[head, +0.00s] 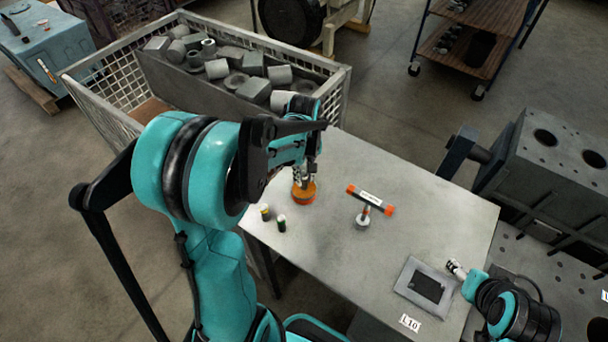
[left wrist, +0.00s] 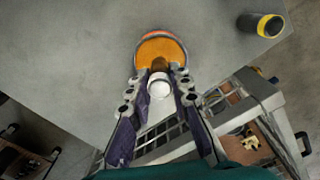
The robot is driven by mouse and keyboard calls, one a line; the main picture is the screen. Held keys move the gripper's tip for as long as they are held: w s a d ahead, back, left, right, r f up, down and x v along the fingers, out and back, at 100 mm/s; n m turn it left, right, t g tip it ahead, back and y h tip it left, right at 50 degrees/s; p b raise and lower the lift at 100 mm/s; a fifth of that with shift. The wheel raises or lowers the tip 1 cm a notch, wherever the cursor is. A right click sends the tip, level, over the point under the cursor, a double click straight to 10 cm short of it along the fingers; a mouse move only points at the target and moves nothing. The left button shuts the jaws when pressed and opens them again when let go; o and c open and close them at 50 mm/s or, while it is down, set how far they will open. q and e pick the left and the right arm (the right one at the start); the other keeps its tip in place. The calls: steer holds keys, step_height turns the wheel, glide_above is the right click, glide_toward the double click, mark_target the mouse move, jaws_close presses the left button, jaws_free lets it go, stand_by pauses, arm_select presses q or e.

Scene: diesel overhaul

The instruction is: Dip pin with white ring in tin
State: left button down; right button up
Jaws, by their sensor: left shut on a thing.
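My left gripper (head: 308,174) is shut on a pin with a white ring (left wrist: 159,84), held between its two fingers. The left gripper (left wrist: 158,90) also shows in the left wrist view. The tin (head: 304,195) is round with orange contents and stands near the table's left side; it also shows in the left wrist view (left wrist: 160,50). The pin's brownish far end overlaps the tin's near rim; I cannot tell how deep it reaches. My right gripper (head: 455,268) is at the table's right side, beside a grey framed plate; its jaws are too small to read.
The framed plate (head: 426,286) lies near the front. A mesh crate (head: 337,95) of metal parts borders the table (head: 335,255).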

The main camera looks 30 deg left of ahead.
mark_target(304, 174)
arm_select(q)
steer(key=shift+s+f+b, duration=0.1)
steer(key=shift+f+b, duration=0.3)
steer(key=shift+f, duration=0.05)
stand_by(1.3)
steer(key=shift+r+p, duration=0.45)
steer(key=shift+r, duration=0.05)
steer(key=shift+r+p, duration=2.15)
steer(key=shift+r, duration=0.9)
steer(key=shift+f, duration=0.1)
